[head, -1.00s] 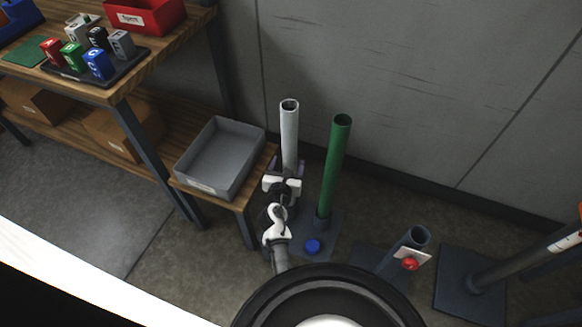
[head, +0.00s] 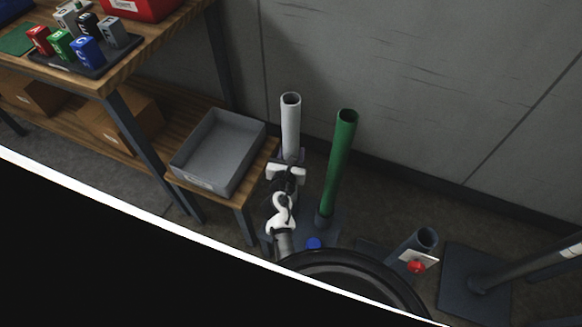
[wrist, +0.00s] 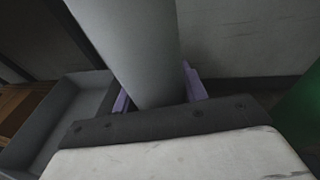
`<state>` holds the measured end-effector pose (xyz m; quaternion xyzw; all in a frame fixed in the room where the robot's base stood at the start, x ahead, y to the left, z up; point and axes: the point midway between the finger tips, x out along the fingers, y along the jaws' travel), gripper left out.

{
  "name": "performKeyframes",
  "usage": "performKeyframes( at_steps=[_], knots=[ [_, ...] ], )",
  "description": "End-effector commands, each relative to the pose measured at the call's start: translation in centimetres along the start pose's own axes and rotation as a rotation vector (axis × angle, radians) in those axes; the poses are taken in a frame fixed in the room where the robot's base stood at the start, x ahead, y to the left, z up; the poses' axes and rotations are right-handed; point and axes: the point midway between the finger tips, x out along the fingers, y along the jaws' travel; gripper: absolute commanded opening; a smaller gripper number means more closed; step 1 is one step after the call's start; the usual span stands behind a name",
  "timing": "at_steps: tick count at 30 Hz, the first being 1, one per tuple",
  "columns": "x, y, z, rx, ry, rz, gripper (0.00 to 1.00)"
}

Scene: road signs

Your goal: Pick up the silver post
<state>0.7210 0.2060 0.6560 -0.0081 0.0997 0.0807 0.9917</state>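The silver post (head: 290,125) is a pale grey hollow tube that stands upright near the wall, left of the green post (head: 340,160). My gripper (head: 288,155) is at the lower part of the silver post, with its purple fingers around it. In the wrist view, the silver post (wrist: 140,45) fills the space between the fingers (wrist: 158,92), one on each side, and no clear gap shows. The gripper looks shut on the post. The post's lower end is hidden behind my gripper and arm.
A grey tray (head: 205,183) on a low wooden stand is close on the left. A workbench (head: 120,75) holds coloured blocks. The wall is behind.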

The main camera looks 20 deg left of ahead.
Motion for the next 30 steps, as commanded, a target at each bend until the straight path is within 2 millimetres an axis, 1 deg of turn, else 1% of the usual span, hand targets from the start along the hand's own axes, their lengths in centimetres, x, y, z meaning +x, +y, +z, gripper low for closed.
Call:
performKeyframes(
  at_steps=[1, 2, 9, 23, 26, 30],
  knots=[
    [0.0, 0.0, 0.0, 0.0, 0.0, 0.0, 0.35],
    [0.0, 0.0, 0.0, 0.0, 0.0, 0.0, 0.32],
    [0.0, 0.0, 0.0, 0.0, 0.0, 0.0, 0.0],
    [0.0, 0.0, 0.4, 0.001, -0.004, 0.001, 0.0],
    [-0.1, 0.0, 1.0, 0.001, -0.005, 0.0, 0.0],
    [-0.4, 0.0, 2.5, 0.002, -0.006, 0.001, 0.0]
  ],
)
